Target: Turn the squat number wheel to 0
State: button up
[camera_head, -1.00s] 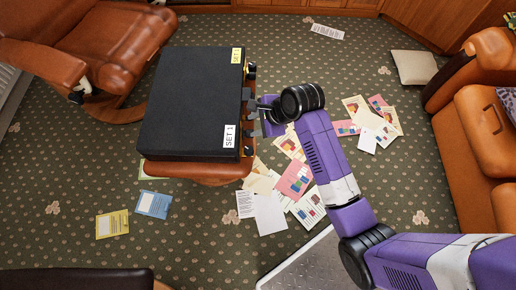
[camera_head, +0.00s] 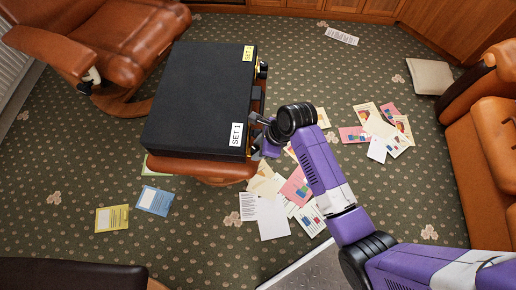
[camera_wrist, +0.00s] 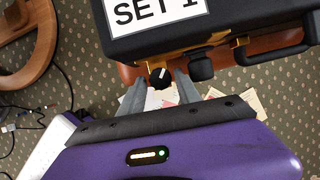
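The black case (camera_head: 195,98) lies on an orange-brown leather stool, with a white SET 1 label (camera_head: 236,134) near its front right corner. In the wrist view, a small dark knob (camera_wrist: 161,76) with a white mark sits on the gold-coloured fitting under the case edge; it looks like the number wheel, but no digits can be read. My gripper (camera_wrist: 159,88) is open, one finger on each side of the knob. Whether the fingers touch it I cannot tell. In the head view my gripper (camera_head: 262,128) is at the case's right side, partly hidden by my wrist.
A dark latch block (camera_wrist: 200,67) and the case handle (camera_wrist: 270,47) lie just right of the knob. A yellow label (camera_head: 247,53) and other knobs (camera_head: 262,70) are at the case's far end. Papers (camera_head: 272,217) litter the carpet. Armchairs stand at left and right.

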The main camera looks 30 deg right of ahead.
jog(key=shift+c, duration=0.2)
grip_shut()
jog(key=shift+r+n+p, duration=0.15)
jog(key=shift+n+p, duration=0.25)
jog(key=shift+p, duration=0.7)
jog(key=shift+w+r+n+g+y+p, duration=0.1)
jog(key=shift+n+g+y+p, duration=0.25)
jog(key=shift+n+p, duration=0.6)
jog(key=shift+w+d+f+n+g+y+p, duration=0.15)
jog(key=shift+n+g+p, duration=0.35)
jog(key=shift+n+p, duration=0.5)
jog(key=shift+a+f+n+g+y+p, duration=0.15)
jog(key=shift+n+g+p, duration=0.35)
jog(key=shift+n, duration=0.75)
jog(key=shift+d, duration=0.1)
